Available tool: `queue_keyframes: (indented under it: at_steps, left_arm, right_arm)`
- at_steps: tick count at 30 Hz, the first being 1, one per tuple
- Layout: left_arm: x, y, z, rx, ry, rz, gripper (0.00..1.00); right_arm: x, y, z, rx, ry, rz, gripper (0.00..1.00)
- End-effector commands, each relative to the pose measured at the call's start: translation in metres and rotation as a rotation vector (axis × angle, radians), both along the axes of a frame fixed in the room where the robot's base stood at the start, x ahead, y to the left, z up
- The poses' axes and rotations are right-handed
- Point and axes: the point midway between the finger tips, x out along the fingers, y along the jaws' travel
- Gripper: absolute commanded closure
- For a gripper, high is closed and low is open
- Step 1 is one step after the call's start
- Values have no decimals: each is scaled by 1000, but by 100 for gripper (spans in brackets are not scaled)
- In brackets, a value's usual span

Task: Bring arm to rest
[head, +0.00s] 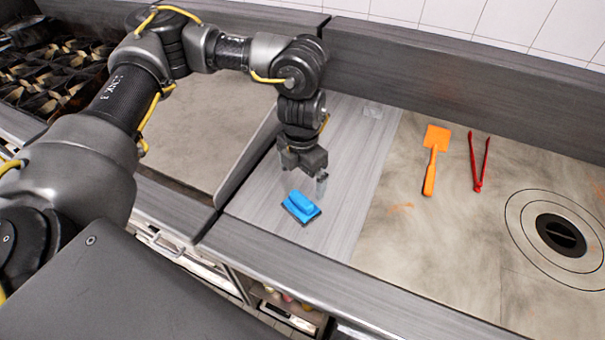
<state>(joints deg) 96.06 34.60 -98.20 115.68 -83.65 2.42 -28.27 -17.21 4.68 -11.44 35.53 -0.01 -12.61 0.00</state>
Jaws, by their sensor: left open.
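My left arm comes in from the left and bends down over the grey counter strip (347,140). My left gripper (307,180) points down and is open, with nothing seen between its fingers. A blue brush-like block (301,206) with a raised grip lies on the counter strip just below and in front of the gripper in the picture. The gripper appears apart from it, though the exact gap is hard to tell. My right gripper is not in view.
An orange spatula (433,160) and red tongs (479,162) lie on the stained plate to the right, near a round burner (561,235). A stove grate (50,70) is at the far left. A raised back wall (450,85) runs behind the counter.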

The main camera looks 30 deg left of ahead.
Motion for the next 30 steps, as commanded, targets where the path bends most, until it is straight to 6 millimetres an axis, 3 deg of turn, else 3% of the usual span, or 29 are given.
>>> queue_keyframes:
  at_steps: [6, 21, 30]
  left_arm:
    - [-1, 0, 12, 0, 1, -1, 0]
    - [0, 0, 14, 0, 1, -1, 0]
    - [0, 0, 62, 0, 0, -1, 0]
  right_arm:
    - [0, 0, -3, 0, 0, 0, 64]
    - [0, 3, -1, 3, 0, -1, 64]
    - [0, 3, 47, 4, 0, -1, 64]
